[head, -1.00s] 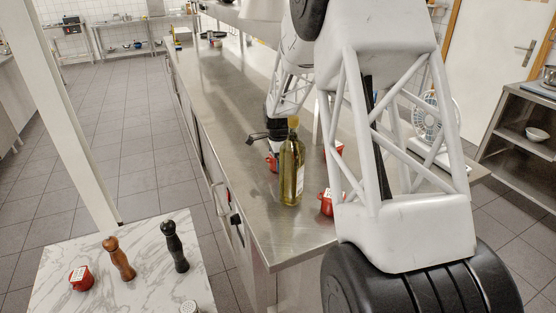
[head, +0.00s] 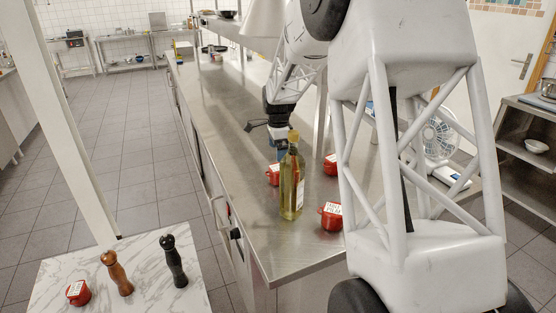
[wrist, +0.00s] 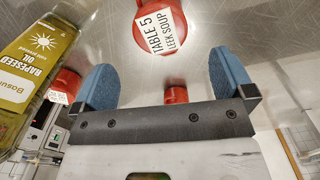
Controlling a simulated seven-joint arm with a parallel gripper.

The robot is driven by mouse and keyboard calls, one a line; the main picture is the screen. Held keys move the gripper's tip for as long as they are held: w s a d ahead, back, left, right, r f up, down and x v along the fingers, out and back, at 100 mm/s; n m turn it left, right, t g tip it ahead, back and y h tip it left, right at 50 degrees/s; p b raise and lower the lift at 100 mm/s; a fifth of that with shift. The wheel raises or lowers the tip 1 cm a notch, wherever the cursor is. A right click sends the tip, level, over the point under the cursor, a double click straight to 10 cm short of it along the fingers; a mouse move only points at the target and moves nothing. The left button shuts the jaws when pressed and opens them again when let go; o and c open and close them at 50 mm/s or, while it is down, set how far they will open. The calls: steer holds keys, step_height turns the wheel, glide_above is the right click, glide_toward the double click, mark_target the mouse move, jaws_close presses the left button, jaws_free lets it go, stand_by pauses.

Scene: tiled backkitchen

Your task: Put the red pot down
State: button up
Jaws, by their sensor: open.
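A red pot (head: 273,174) stands on the steel counter (head: 232,158), partly hidden behind the oil bottle in the head view. My gripper (head: 281,152) is just above and beside it, empty. In the wrist view my gripper (wrist: 165,82) is open, its two blue fingers wide apart. A red pot with a white label reading "Table 5 leek soup" (wrist: 155,30) lies ahead of the fingers, apart from them. A small red part (wrist: 176,95) shows between the fingers. Two more red pots are on the counter, one behind the bottle (head: 331,163) and one near the front (head: 331,217).
A tall rapeseed oil bottle (head: 291,187) stands close to the pots; it also shows at the left in the wrist view (wrist: 32,70). A fan (head: 437,140) is at the right. A marble table (head: 135,295) holds another red pot (head: 78,292) and two mills. The counter's left stretch is clear.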

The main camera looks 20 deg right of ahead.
steer(key=shift+r, duration=1)
steer(key=s+a+r+n+t, duration=0.3)
steer(key=s+a+r+n, duration=0.5)
steer(key=s+a+r, duration=0.8)
steer(key=s+a+f+n, duration=0.1)
steer(key=s+n, duration=0.3)
steer(key=s, duration=0.6)
steer(key=s+a+f+n, duration=0.1)
steer(key=s+f+n, duration=0.2)
steer(key=s, duration=0.7)
steer(key=s+a+f+n, duration=0.1)
steer(key=s+f+n, duration=0.3)
steer(key=s, duration=0.6)
steer(key=shift+f+n, duration=0.2)
steer(key=shift+n, duration=0.1)
